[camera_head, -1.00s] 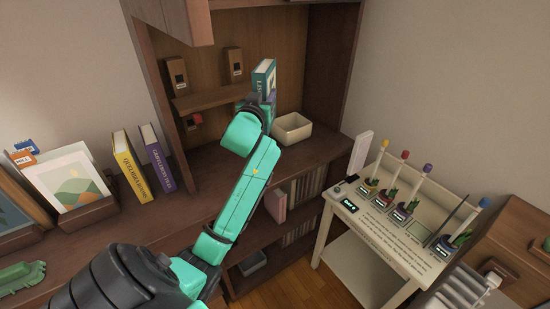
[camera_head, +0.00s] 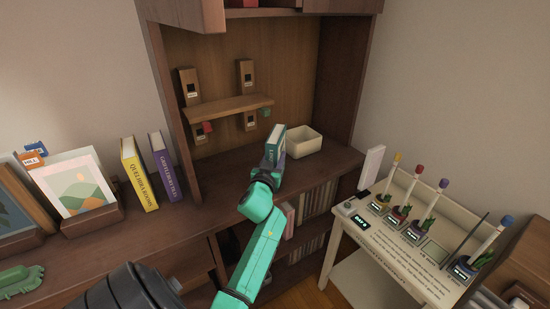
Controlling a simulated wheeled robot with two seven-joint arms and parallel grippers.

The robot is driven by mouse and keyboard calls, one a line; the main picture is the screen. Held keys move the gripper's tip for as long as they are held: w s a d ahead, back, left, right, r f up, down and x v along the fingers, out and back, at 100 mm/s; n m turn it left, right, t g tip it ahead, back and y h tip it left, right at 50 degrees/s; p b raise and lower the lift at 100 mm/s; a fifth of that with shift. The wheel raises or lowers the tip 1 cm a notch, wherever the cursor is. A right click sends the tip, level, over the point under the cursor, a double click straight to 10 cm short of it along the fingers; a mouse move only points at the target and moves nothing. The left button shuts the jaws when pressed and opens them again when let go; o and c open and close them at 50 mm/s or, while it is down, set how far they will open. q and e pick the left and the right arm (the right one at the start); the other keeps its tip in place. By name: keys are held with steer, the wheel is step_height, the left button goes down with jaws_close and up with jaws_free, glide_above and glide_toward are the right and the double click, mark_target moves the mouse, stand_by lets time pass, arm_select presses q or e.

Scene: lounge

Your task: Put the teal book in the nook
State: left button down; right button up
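The teal book (camera_head: 277,137) is upright in the head view, at the front of the wooden nook (camera_head: 303,75), left of a cream bin. My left gripper (camera_head: 272,158) is shut on the book's lower near part, and the gripper and wrist hide that part. The book's bottom is low, near the nook's floor; I cannot tell whether it touches. My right gripper is not in view.
The cream bin (camera_head: 304,142) stands at the nook's right. A small wooden shelf (camera_head: 230,110) with blocks is on the nook's back wall. A yellow book (camera_head: 139,174) and a purple book (camera_head: 166,166) stand left of the nook. The counter between is clear.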

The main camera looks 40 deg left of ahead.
arm_select(q)
steer(key=shift+c, duration=2)
jaws_free()
steer(key=shift+f, duration=0.1)
